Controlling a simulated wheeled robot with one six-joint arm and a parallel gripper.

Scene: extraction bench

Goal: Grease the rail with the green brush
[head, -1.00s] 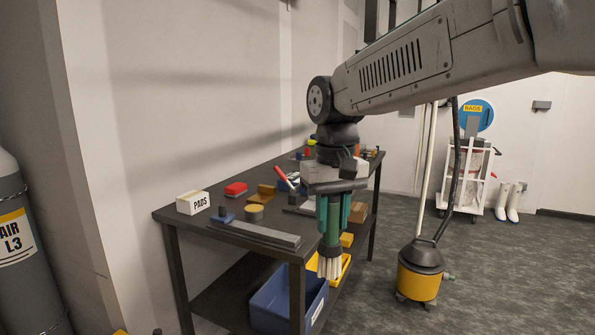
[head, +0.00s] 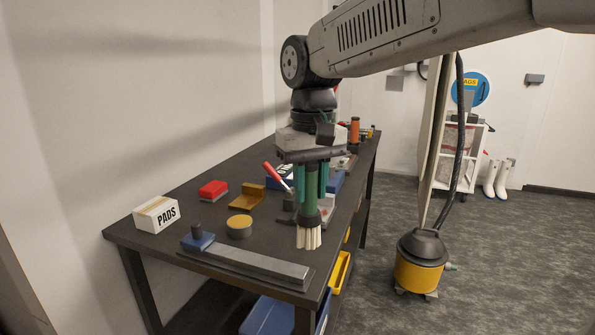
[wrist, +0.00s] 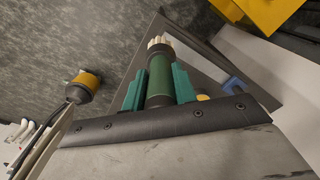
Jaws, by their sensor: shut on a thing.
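My gripper (head: 311,182) has its green fingers shut on the green brush (head: 310,204), which hangs with its pale bristles down. In the head view the bristles show just above and behind the right end of the rail. The wrist view shows the green brush (wrist: 159,80) between both fingers, its bristles at the far end. The rail (head: 250,262) is a grey metal bar lying along the bench's near edge, with a blue block and dark knob (head: 197,238) at its left end. I cannot tell whether bristles and rail touch; they look apart.
On the dark bench (head: 150,250) stand a white PADS box (head: 156,214), a red block (head: 213,190), a yellow-topped round tin (head: 240,226) and a brown bracket (head: 250,196). A red-handled tool (head: 277,177) lies behind the brush. A yellow vacuum (head: 420,268) stands on the floor at right.

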